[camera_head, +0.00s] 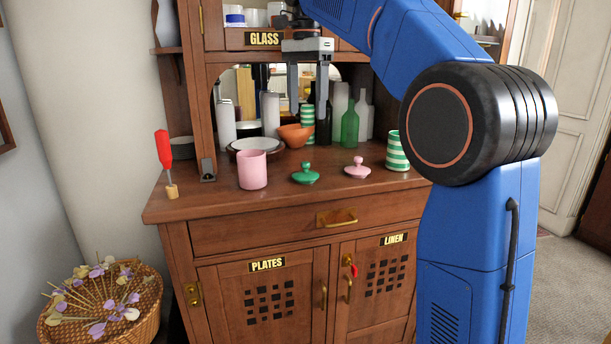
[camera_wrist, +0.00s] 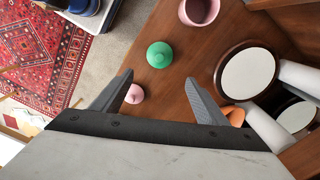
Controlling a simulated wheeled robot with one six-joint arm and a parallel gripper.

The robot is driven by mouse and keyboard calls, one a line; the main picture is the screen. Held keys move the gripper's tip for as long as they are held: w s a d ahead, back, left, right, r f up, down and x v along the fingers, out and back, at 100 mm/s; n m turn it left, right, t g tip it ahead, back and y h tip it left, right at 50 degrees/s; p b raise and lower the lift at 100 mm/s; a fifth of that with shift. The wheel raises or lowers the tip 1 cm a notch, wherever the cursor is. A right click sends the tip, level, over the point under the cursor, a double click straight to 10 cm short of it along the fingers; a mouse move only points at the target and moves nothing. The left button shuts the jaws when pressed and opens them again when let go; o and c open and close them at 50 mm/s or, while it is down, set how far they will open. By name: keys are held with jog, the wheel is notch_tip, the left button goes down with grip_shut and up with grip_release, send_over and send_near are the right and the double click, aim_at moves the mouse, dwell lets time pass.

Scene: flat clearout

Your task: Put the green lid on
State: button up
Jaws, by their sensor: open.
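The green lid (camera_head: 305,174), with a round knob, lies on the sideboard top between the pink canister (camera_head: 252,170) and the pink lid (camera_head: 357,168). The pink canister looks open at the top. My gripper (camera_head: 308,112) is open and empty, fingers pointing down, above the sideboard top. In the wrist view the green lid (camera_wrist: 159,55) shows just beyond the gap between my fingertips (camera_wrist: 160,79). The pink lid (camera_wrist: 134,94) shows near the left finger; the striped canister is not visible there.
An orange bowl (camera_head: 296,135), stacked plates (camera_head: 254,145), a green bottle (camera_head: 350,128) and other bottles stand at the back before a mirror. A red-handled tool (camera_head: 164,150) stands at the left. The front strip of the sideboard top (camera_head: 330,194) is clear.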

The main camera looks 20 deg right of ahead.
aim_at(306, 162)
notch_tip(306, 162, down, 11)
jog(key=shift+f, duration=0.1)
jog(key=shift+s+a+f, duration=0.1)
jog(key=shift+f, duration=1.25)
jog(key=shift+s+a+f, duration=0.1)
jog(key=shift+f, duration=1.2)
jog(key=c, duration=0.8)
